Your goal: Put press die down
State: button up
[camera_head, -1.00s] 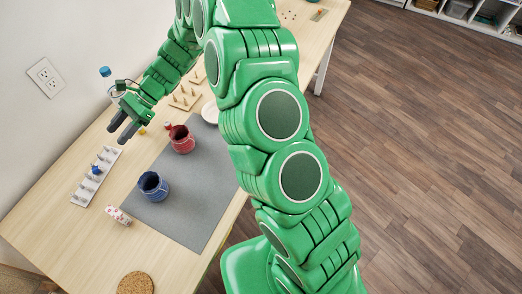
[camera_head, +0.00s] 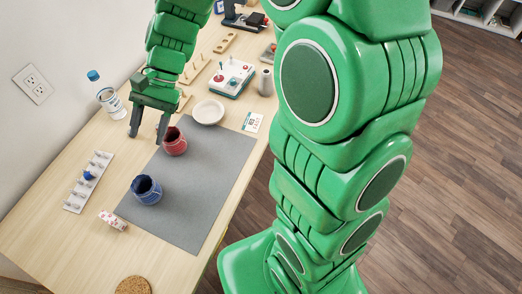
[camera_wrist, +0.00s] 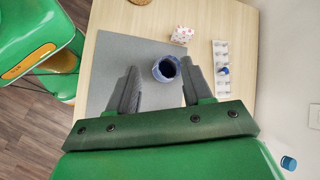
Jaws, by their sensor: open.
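My gripper (camera_head: 147,135) is open, with its fingers pointing down over the table beside the red cup (camera_head: 174,142). In the wrist view my gripper (camera_wrist: 160,68) shows nothing held between its fingers. I cannot pick out the press die for certain. A small black press-like device (camera_head: 243,18) stands at the far end of the table, partly cut off. Wooden racks (camera_head: 195,68) stand behind my gripper, partly hidden by my arm.
The red and blue (camera_head: 146,190) cups stand on a grey mat (camera_head: 200,205). A white strip (camera_head: 75,203) with a blue piece, a patterned block (camera_head: 112,221), a cork disc (camera_head: 133,286), a bottle (camera_head: 108,97), a white dish (camera_head: 208,112) and a red-knobbed device (camera_head: 231,78) surround it.

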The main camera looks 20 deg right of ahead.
jog(key=s+d+r+n+t+h, duration=0.1)
jog(key=s+d+r+n+h, duration=0.1)
jog(key=s+d, duration=0.7)
jog(key=s+d+r+n+t+h, duration=0.2)
jog(key=s+d+h, duration=0.2)
jog(key=s+d, duration=0.6)
jog(key=d, duration=0.4)
jog(key=shift+s+r+h, duration=0.15)
jog(key=shift+s+h, duration=0.05)
jog(key=shift+h, duration=0.2)
jog(key=shift+o, duration=0.5)
